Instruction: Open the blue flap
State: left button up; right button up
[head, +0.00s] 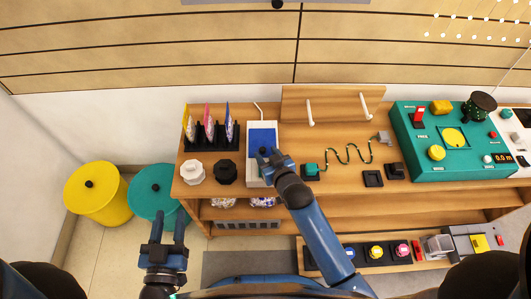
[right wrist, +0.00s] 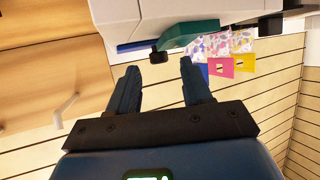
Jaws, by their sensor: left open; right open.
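The blue flap (head: 262,134) is on the upper front of a white box (head: 254,174) on the wooden bench. My right gripper (head: 268,155) is at the flap's lower edge in the head view and hides part of it. In the right wrist view, my right gripper (right wrist: 158,68) is open and empty. A small dark knob (right wrist: 158,55) on a teal piece (right wrist: 190,36) of the white box lies just past and between its fingertips. I cannot tell whether that piece is the flap. My left gripper (head: 168,220) is open and empty, low at the left, away from the box.
A black rack (head: 212,141) with upright cards and a black knob (head: 226,172) stand left of the box. A green wire track (head: 345,153) lies to its right, with a teal control panel (head: 448,135) beyond. Yellow (head: 95,200) and teal (head: 150,180) bins stand on the floor.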

jog(key=shift+x, duration=0.9)
grip_shut()
